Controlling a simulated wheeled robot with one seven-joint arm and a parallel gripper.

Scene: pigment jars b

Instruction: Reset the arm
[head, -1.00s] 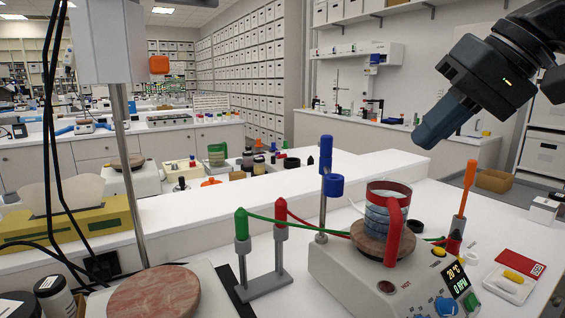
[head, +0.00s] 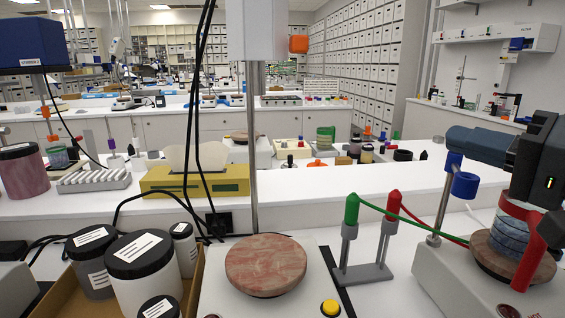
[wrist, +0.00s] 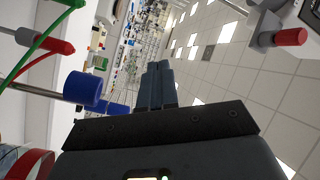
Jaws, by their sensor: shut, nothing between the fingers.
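My gripper (head: 455,138) is at the right of the head view, its blue-grey fingers pointing left and roughly level. It is in the air above the hotplate stirrer (head: 425,285). In the wrist view the fingers (wrist: 158,68) are together with nothing between them. The gripper is near the blue clamp (head: 465,186) on its rod; from the head view I cannot tell if they touch. A beaker (head: 508,236) with a red band stands on the stirrer's round plate, below my arm.
A green-topped post (head: 351,210) and a red-topped post (head: 393,203) stand left of the stirrer, with leads running right. A second round plate (head: 265,263) is at front centre. Black-lidded jars (head: 145,265) sit in a box at left. A yellow tissue box (head: 195,182) stands behind.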

